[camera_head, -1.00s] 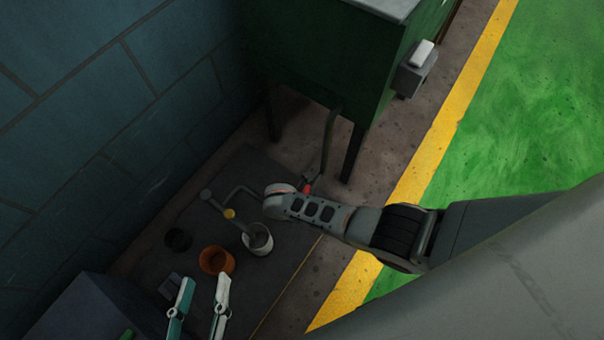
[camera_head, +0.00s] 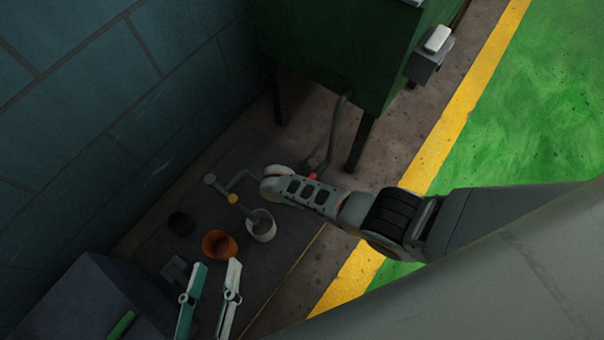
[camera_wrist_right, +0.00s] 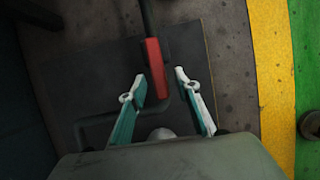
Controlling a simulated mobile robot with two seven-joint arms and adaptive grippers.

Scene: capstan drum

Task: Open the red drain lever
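The red drain lever (camera_wrist_right: 156,66) hangs from a dark pipe in the right wrist view. Its lower end shows between the fingertips of my right gripper (camera_wrist_right: 161,80). The fingers are apart, and I see no clear contact with the lever; the depth between them is hard to judge. In the head view only a small red part of the lever (camera_head: 313,176) shows beside my right arm, which hides the right gripper. My left gripper (camera_head: 218,265) is open and empty at the lower left, in front of the pots.
A green tank (camera_head: 345,55) on dark legs carries the pipe (camera_head: 335,130). A white pot (camera_head: 262,228), an orange pot (camera_head: 219,244) and a black pot (camera_head: 181,223) stand on the dark mat. A grey box (camera_head: 85,300) is at lower left, and a block wall (camera_head: 90,110) bounds the left.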

